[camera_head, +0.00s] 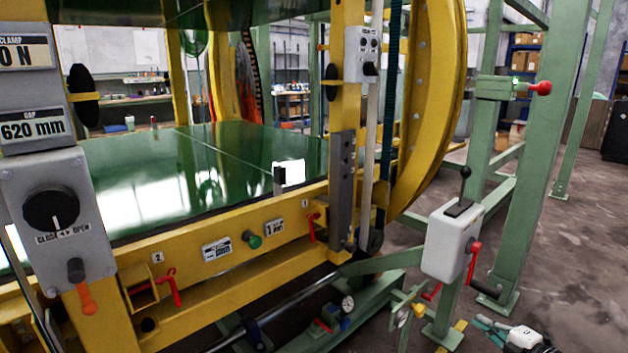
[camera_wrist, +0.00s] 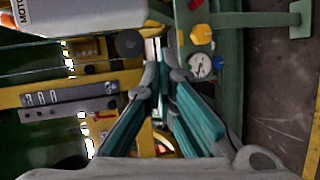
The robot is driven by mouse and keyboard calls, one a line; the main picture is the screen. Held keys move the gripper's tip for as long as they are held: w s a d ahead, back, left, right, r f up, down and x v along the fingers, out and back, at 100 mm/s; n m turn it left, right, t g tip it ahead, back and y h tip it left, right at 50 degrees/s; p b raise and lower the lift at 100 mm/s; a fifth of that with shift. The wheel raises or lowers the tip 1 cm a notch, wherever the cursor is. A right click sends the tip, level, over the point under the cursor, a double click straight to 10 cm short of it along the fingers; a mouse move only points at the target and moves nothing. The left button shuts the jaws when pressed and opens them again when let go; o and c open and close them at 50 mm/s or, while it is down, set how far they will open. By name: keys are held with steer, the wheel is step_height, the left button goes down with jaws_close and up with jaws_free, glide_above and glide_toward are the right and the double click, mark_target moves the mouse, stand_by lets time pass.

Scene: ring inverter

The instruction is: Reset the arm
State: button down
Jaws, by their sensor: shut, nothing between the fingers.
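My gripper (camera_wrist: 162,76) reaches up the middle of the wrist view, its grey fingers with teal pads drawn together at the tips and nothing between them. In the head view my gripper (camera_head: 490,326) shows at the bottom right edge, low over the floor, apart from the machine.
A yellow machine frame (camera_head: 240,262) with a green bed (camera_head: 150,170) fills the left. A white lever box (camera_head: 451,243) stands near the gripper, beside a green post (camera_head: 545,150). A gauge (camera_wrist: 199,65) shows close to the fingers. Floor (camera_head: 585,240) at right is clear.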

steer(key=a+r+n+g+y, duration=0.3)
steer(key=a+r+n+y, duration=0.1)
steer(key=a+r+n, duration=0.5)
steer(key=s+a+r+n+g+y, duration=0.1)
steer(key=s+a+r+n+g, duration=0.5)
steer(key=a+n, duration=0.4)
steer(key=s+a+r+n+g, duration=0.3)
steer(key=s+a+r+n, duration=0.2)
steer(key=a+r+n, duration=0.4)
steer(key=s+a+r+n+g+h, duration=0.2)
steer(key=s+a+r+n, duration=0.1)
steer(key=s+n, duration=0.5)
steer(key=s+a+r+n+g+h, duration=0.25)
steer(key=s+a+n, duration=0.2)
steer(key=s, duration=0.45)
steer(key=s+d+r+n+t+h, duration=0.1)
steer(key=s+d+n+h, duration=0.15)
steer(key=s+n, duration=0.35)
steer(key=s+d+n+t+h, duration=0.1)
steer(key=s+d+n+h, duration=0.15)
steer(key=s+n, duration=0.4)
step_height(320, 180, up, 30)
steer(key=s+d+m+t+p, duration=0.1)
steer(key=t+p, duration=0.2)
steer(key=p, duration=2.5)
steer(key=shift+s+r+m+t, duration=0.25)
steer(key=shift+s+m+t, duration=0.05)
steer(key=shift+m+t, duration=0.1)
